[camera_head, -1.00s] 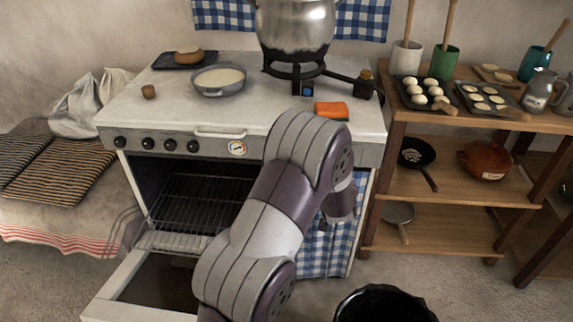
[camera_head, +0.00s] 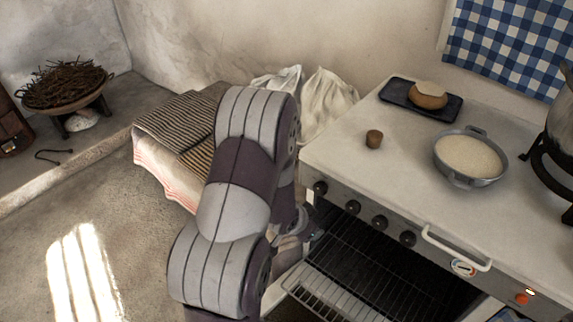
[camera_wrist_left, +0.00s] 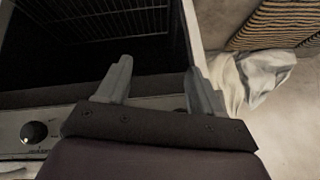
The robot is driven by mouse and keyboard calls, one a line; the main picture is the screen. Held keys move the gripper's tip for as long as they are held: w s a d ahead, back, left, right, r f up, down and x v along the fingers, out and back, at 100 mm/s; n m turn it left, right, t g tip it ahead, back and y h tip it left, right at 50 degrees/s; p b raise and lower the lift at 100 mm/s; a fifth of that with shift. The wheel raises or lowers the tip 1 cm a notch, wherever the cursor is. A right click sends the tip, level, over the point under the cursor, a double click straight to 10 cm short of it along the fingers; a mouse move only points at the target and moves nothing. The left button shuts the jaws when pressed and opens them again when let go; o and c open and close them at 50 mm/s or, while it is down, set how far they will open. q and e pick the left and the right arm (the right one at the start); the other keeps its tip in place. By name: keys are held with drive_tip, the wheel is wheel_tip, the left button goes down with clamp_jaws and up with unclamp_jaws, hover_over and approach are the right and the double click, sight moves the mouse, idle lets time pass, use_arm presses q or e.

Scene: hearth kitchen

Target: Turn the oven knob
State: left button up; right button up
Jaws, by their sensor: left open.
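The white oven's front panel has a row of several black knobs; the leftmost knob (camera_head: 320,188) and the rightmost knob (camera_head: 407,238) are both clear in the head view. One black knob with a white pointer (camera_wrist_left: 33,131) shows at the left of the left wrist view. My left gripper (camera_wrist_left: 156,75) is open and empty, its two fingers apart, and no knob is between them. In the head view the gripper is mostly hidden behind my arm, just below the leftmost knob near the oven opening. My right gripper is not in view.
The oven is open, with a wire rack (camera_head: 375,265) inside. A white handle (camera_head: 455,248), a dial (camera_head: 463,267) and an orange knob (camera_head: 521,298) are further right on the panel. A pan (camera_head: 470,158) and a small brown cup (camera_head: 374,139) stand on top.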

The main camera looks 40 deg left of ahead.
use_arm(q)
drive_tip(key=a+t+p, duration=0.2)
drive_tip(key=a+t, duration=0.1)
drive_tip(key=a, duration=0.1)
drive_tip(key=t+h+p, duration=0.1)
drive_tip(key=t+p, duration=0.2)
drive_tip(key=t, duration=0.5)
approach(318, 191)
drive_tip(key=w, duration=0.9)
drive_tip(key=shift+w+d, duration=0.15)
drive_tip(key=c, duration=1.1)
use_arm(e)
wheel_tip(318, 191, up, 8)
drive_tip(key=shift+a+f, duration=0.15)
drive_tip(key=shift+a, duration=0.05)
